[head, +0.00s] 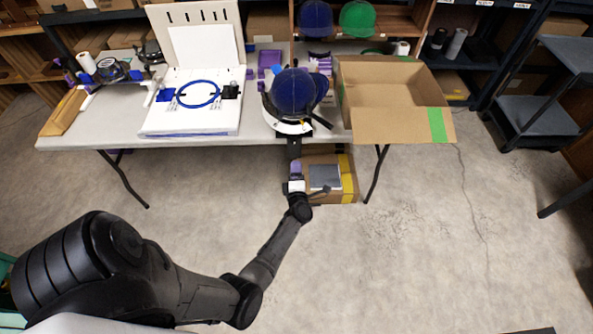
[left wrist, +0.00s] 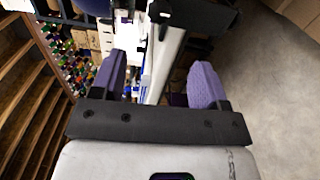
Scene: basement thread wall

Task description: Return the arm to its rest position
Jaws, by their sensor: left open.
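My left arm (head: 265,255) reaches from the lower left toward the front edge of the table. My left gripper (head: 295,165) is just in front of that edge, below a dark blue cap (head: 293,90) on a white and black holder. In the left wrist view, the two purple fingers of the left gripper (left wrist: 160,78) stand wide apart with nothing held between them. A dark part and a pale upright part show beyond the fingers; I cannot tell if they touch. My right gripper is in neither view.
The white table (head: 200,146) holds a white board with a blue ring (head: 199,94) and an open cardboard box (head: 390,95). A smaller box (head: 343,180) is low beside the gripper. Shelves line the back; a dark cart (head: 540,115) stands right. The front floor is clear.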

